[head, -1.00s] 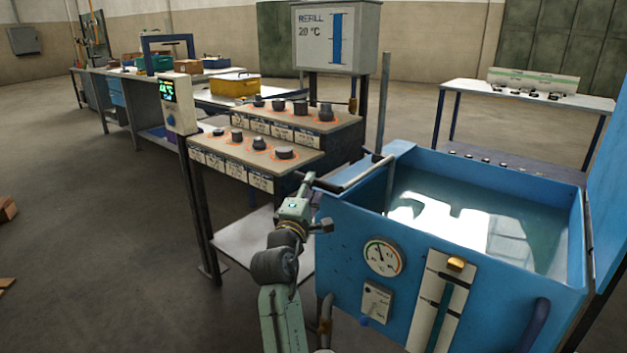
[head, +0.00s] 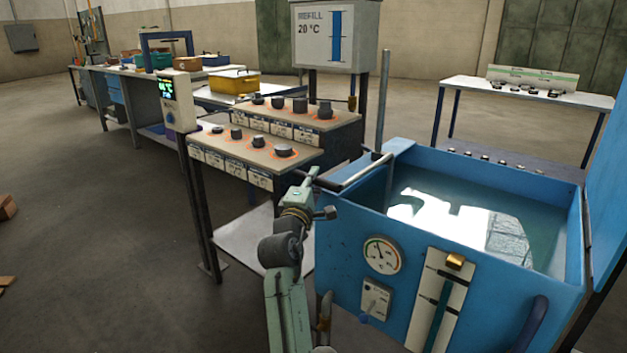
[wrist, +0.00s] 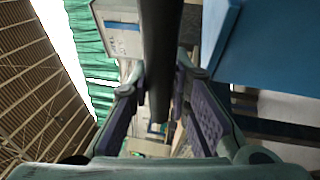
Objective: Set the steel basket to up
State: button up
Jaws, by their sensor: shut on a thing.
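The blue tank (head: 345,222) stands at the right, filled with greenish water (head: 470,215). A dark bar handle (head: 365,172) runs across its left rim, near an upright grey rod (head: 384,100). I cannot make out the steel basket itself; nothing of it shows clearly in the water. My gripper (head: 310,181) is at the handle's left end, outside the tank's left corner. In the wrist view the dark bar (wrist: 160,50) passes between the two fingers, and my gripper is shut on it.
A bench with several dark weights (head: 283,150) on orange rings stands left of the tank. A display box (head: 178,102) is on a post before it. A dial gauge (head: 382,255) and a switch (head: 374,299) sit on the tank's front. Open floor lies at the left.

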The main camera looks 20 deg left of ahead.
grip_shut()
jog(key=shift+r, duration=0.1)
dwell(0.3)
